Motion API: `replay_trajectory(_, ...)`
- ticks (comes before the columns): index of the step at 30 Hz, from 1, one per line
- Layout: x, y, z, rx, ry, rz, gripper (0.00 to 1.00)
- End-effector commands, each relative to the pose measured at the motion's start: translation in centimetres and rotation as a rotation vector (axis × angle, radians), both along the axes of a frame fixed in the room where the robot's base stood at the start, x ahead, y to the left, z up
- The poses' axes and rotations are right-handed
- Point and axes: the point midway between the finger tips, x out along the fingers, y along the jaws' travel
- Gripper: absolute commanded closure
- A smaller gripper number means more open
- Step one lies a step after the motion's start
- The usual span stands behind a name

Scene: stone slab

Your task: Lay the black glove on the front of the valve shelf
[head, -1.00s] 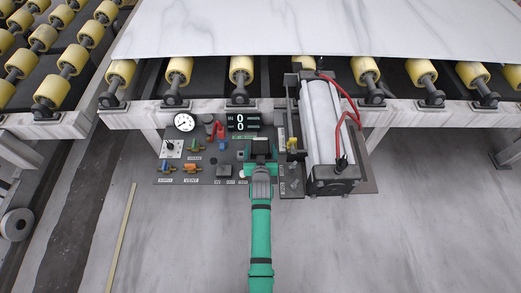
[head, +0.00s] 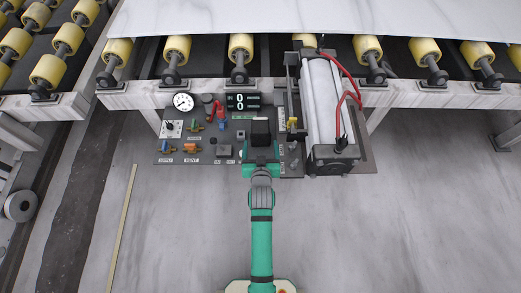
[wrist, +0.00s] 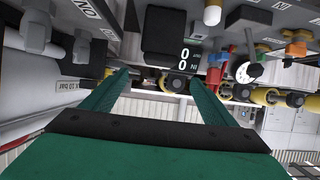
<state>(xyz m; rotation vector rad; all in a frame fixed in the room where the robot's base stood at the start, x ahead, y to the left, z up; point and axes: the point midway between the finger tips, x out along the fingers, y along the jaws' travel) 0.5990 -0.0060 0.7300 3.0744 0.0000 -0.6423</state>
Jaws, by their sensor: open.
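The valve shelf (head: 205,172) is a dark panel with a round gauge, a black display reading zeros and several coloured valve handles, below the roller frame. My gripper (head: 261,147) is over the front right part of this panel, left of the white cylinder. In the wrist view its two green fingers (wrist: 155,77) are spread apart with nothing seen between them. A dark block (head: 260,131) shows just beyond the gripper; I cannot tell what it is. I cannot make out a black glove in either view.
The white cylinder (head: 322,105) with red hoses (head: 349,80) stands close to the right of my gripper. Yellow rollers (head: 240,47) and a white slab (head: 320,17) lie behind the panel. The grey floor (head: 400,220) in front is clear on the right.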

Motion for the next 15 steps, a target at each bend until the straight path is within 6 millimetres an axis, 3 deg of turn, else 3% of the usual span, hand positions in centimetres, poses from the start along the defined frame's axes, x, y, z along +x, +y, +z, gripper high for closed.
replay_trajectory(5, -3.6, 0.0, -0.6, -0.002, -0.007, 0.0, 0.2)
replay_trajectory(10, -10.2, -0.1, -0.9, -0.006, -0.03, -0.001, 0.2)
replay_trajectory(15, -16.8, 0.0, 0.2, -0.008, -0.059, 0.0, 0.2)
